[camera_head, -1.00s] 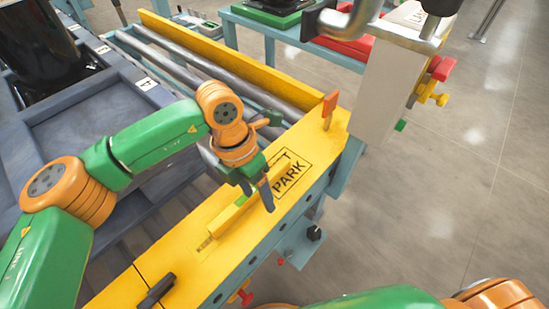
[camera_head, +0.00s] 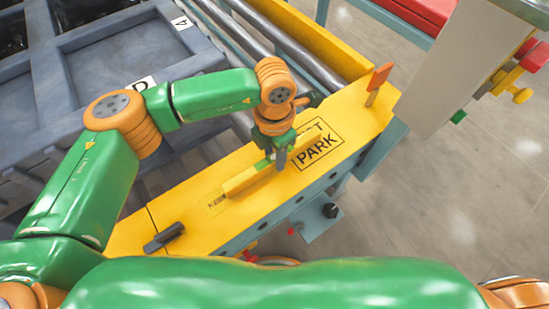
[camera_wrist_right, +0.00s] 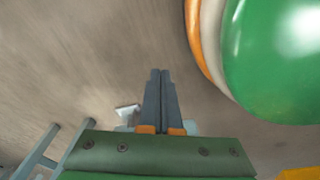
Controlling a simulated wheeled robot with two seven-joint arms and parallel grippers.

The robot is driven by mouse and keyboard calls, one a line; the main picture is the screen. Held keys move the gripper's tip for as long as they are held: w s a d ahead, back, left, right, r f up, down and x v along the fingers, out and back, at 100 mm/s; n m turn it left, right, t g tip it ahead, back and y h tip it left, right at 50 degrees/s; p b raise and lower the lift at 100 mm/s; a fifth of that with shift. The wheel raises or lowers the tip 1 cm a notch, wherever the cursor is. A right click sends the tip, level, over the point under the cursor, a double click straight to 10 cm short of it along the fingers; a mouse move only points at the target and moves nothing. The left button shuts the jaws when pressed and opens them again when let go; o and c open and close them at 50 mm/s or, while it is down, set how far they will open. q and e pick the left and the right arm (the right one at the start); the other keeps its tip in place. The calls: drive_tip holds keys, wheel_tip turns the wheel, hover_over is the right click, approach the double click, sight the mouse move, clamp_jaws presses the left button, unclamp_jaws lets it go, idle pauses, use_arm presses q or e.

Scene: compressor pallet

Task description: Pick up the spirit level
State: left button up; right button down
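The spirit level (camera_head: 245,180) is a yellow bar with a green patch near its middle. It lies along the yellow beam (camera_head: 185,207) in the head view, beside the black-framed PARK label. My left gripper (camera_head: 276,164) points down at the level's middle, with a dark finger on its near side. The other finger is mostly hidden, so I cannot tell whether the fingers grip the level. My right gripper (camera_wrist_right: 160,75) shows in the right wrist view with its fingers together and nothing between them, above the floor.
An orange tag (camera_head: 378,77) stands at the beam's right end, and a black handle (camera_head: 164,237) lies at its left part. A grey panel (camera_head: 450,75) rises at the right. Metal rollers (camera_head: 290,45) and a dark blue pallet (camera_head: 75,65) lie behind the beam.

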use_arm(q)
clamp_jaws()
